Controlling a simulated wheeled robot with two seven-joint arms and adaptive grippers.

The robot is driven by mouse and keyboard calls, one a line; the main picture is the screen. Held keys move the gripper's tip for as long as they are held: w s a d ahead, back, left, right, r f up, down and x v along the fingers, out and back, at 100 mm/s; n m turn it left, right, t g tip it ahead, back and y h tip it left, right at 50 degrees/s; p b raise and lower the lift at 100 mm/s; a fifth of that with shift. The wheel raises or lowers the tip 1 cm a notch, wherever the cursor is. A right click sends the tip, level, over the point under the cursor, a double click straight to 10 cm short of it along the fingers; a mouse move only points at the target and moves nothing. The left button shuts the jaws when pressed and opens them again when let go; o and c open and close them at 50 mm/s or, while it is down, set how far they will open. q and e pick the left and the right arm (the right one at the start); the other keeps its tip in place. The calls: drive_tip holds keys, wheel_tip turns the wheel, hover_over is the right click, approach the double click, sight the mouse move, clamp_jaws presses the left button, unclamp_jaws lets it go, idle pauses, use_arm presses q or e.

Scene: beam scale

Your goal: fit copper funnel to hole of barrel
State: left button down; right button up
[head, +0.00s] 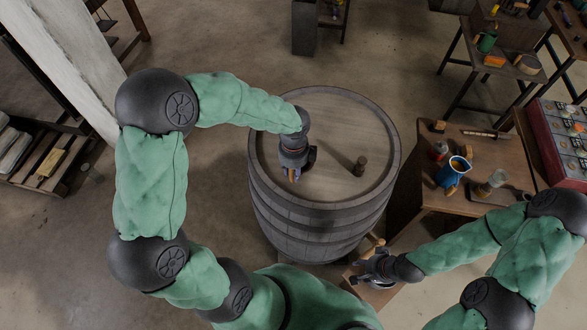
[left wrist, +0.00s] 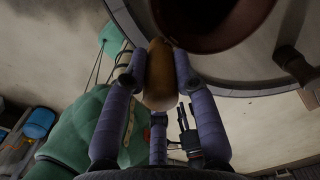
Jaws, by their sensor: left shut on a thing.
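The wooden barrel (head: 325,180) stands upright in the middle of the head view. A short dark peg (head: 360,166) stands on its lid; it also shows in the left wrist view (left wrist: 296,66). I cannot make out the hole. My left gripper (head: 292,175) is over the left part of the lid. In the left wrist view its fingers (left wrist: 158,75) are shut on a tan handle (left wrist: 158,95). A dark reddish-brown round body, seemingly the copper funnel (left wrist: 215,22), is beside the handle, cut off by the frame. My right gripper (head: 372,268) is low, right of the barrel; its jaws are unclear.
A wooden table (head: 440,150) right of the barrel carries a blue jug (head: 452,172), a glass vessel (head: 491,183) and small items. A red crate (head: 560,140) is at the far right. A pallet (head: 45,160) lies at the left. The lid around the peg is clear.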

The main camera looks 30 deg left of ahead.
use_arm(q)
drive_tip(key=shift+f+b, duration=0.6)
drive_tip(key=shift+f, duration=0.35)
drive_tip(key=c, duration=0.9)
unclamp_jaws()
wheel_tip(320, 180, up, 12)
drive_tip(key=shift+d+r, duration=0.1)
